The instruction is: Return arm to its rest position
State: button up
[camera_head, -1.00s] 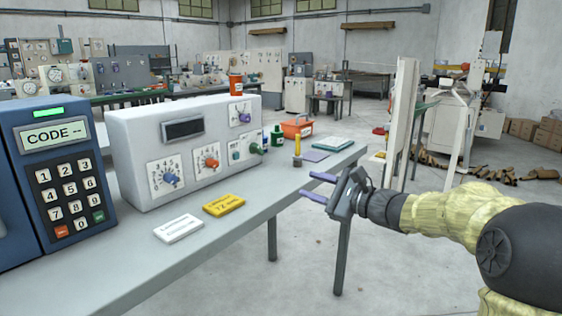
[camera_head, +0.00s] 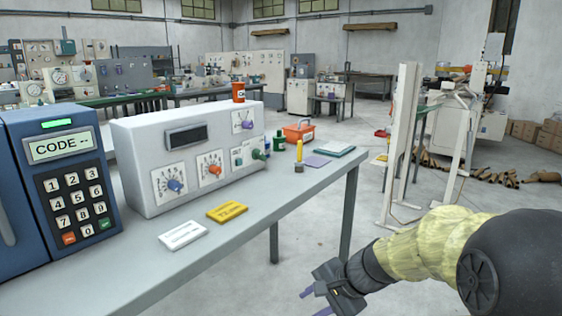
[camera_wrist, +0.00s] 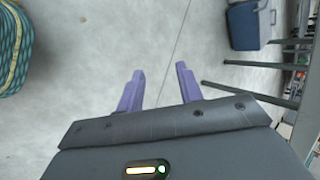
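My gripper (camera_head: 314,301) is low at the bottom of the head view, out in front of the table and below its top. Its two purple fingers show in the wrist view (camera_wrist: 159,88), spread apart with only bare floor between them. It holds nothing and touches nothing. My arm reaches in from the lower right, with a yellowish sleeve and a dark joint.
The grey table (camera_head: 240,232) carries a blue keypad box (camera_head: 62,185), a white control panel (camera_head: 190,160), a yellow card (camera_head: 227,211) and a white card (camera_head: 183,235). A white upright frame (camera_head: 400,140) stands right of the table.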

jog(key=s+d+f+n+g+h+p, duration=0.1)
jog(key=s+d+f+n+h, duration=0.25)
jog(key=s+n, duration=0.2)
jog(key=s+d+f+n+h+p, duration=0.1)
jog(key=s+d+f+n+h, duration=0.2)
jog(key=s, duration=0.4)
notch_tip(320, 180, up, 39)
jog(key=d+n+p, duration=0.1)
jog(key=p, duration=3.7)
jog(key=shift+w+d+r, duration=0.15)
jog(key=shift+d+r, duration=0.05)
